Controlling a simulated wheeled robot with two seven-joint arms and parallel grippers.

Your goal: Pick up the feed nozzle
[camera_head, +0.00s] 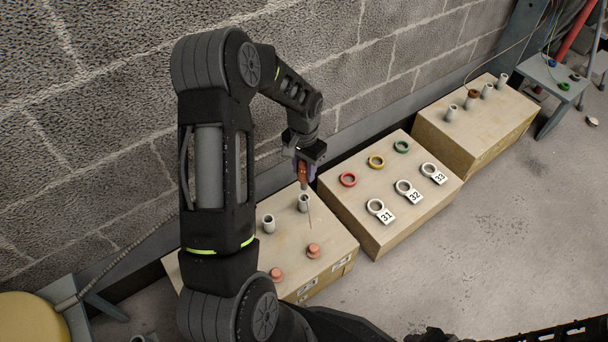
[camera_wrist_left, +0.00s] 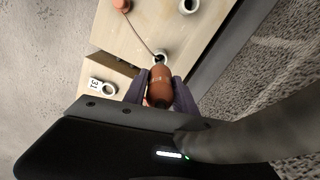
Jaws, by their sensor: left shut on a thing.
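The feed nozzle (camera_wrist_left: 161,88), a reddish-brown piece, is between the fingers of my left gripper (camera_wrist_left: 158,98), which is shut on it. In the head view the nozzle (camera_head: 303,173) hangs below my left gripper (camera_head: 303,165), over the near wooden box (camera_head: 340,238). A thin line runs from its lower end out over the box. A grey open-topped cylinder (camera_head: 303,204) stands just below the nozzle; I cannot tell whether they touch. My right gripper does not show.
Another grey cylinder (camera_head: 268,224) and two orange knobs (camera_head: 313,251) (camera_head: 277,274) are on the near box. A middle box (camera_head: 400,224) carries coloured rings and numbered tags. A far box (camera_head: 440,135) holds several cylinders. A block wall (camera_head: 120,100) stands close behind.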

